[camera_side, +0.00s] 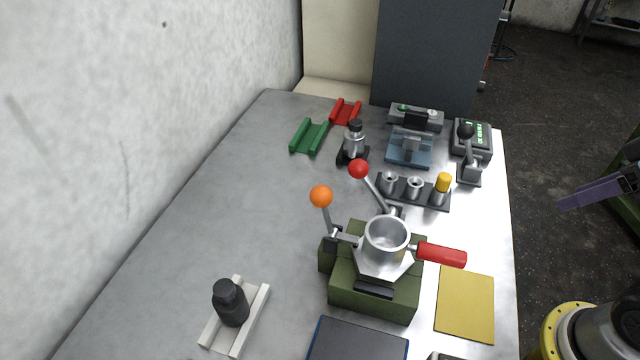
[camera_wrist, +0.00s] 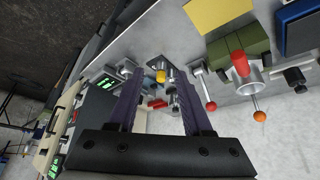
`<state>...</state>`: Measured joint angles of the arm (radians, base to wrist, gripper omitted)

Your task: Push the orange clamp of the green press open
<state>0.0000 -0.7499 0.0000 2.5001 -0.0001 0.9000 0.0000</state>
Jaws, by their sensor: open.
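The green press (camera_side: 375,293) stands on the bench with a metal cup (camera_side: 387,236) on top and a red side handle (camera_side: 441,254). Its clamp lever with the orange ball (camera_side: 321,196) stands nearly upright on the press's left side, and a short metal arm runs from its pivot towards the cup. In the wrist view, the press (camera_wrist: 239,42) and the orange ball (camera_wrist: 259,116) are at the right. My gripper (camera_wrist: 157,72) is open and empty, apart from the press and clamp. In the side view, a purple finger (camera_side: 600,189) shows at the right edge, beyond the bench.
A red-ball lever (camera_side: 358,168) stands just behind the cup. A holder (camera_side: 411,193) with small cups and a yellow-topped piece is behind it. A yellow mat (camera_side: 465,303) is at right. The left bench area is clear.

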